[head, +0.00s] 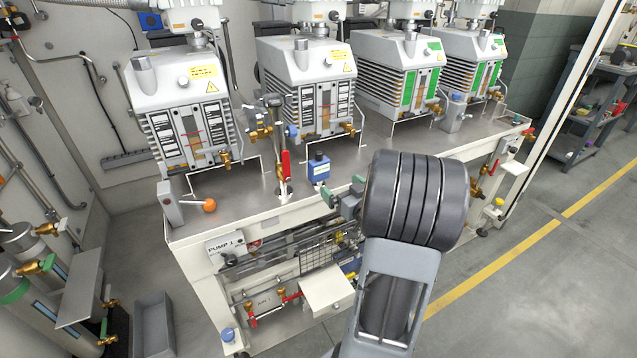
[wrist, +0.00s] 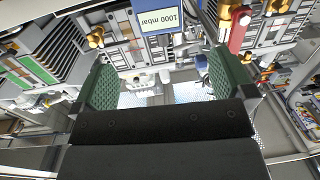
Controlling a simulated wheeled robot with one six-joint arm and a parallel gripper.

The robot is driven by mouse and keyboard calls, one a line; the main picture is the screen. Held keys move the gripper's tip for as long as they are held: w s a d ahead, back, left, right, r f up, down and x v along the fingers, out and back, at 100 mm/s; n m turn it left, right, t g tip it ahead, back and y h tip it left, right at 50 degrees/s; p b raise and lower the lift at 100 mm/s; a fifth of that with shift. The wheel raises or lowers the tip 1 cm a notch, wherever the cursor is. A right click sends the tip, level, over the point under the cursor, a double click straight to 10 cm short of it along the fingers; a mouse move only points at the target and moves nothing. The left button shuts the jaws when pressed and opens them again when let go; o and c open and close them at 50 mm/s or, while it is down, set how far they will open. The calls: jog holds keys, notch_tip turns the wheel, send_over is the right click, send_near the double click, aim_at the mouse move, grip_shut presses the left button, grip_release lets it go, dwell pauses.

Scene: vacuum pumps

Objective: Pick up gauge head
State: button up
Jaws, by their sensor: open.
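The gauge head (head: 319,169) is a small blue box with a dark top, standing on the bench near its front edge in the head view. In the wrist view the blue gauge head (wrist: 160,20), with a "1000 mbar" label, shows upside down at the top edge, partly cut off. My gripper (wrist: 163,72) has its two green-padded fingers spread wide, with nothing held between them. The gauge head lies beyond the fingertips, roughly in line with the gap. In the head view my gripper (head: 347,202) is just right of and below the gauge head, mostly hidden by my wrist.
A red-handled valve (head: 286,166) stands close left of the gauge head and also shows in the wrist view (wrist: 238,30). Several white pumps (head: 308,85) line the bench back. An orange knob (head: 209,205) sits front left. Open floor (head: 510,265) lies to the right.

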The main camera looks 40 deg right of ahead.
aim_at(322, 168)
jog(key=w, duration=0.4)
jog(key=w+b, duration=0.1)
jog(key=w, duration=0.3)
jog(key=w+d+b, duration=0.1)
jog(key=w, duration=0.3)
jog(key=shift+w, duration=0.4)
jog(key=c, duration=1.2)
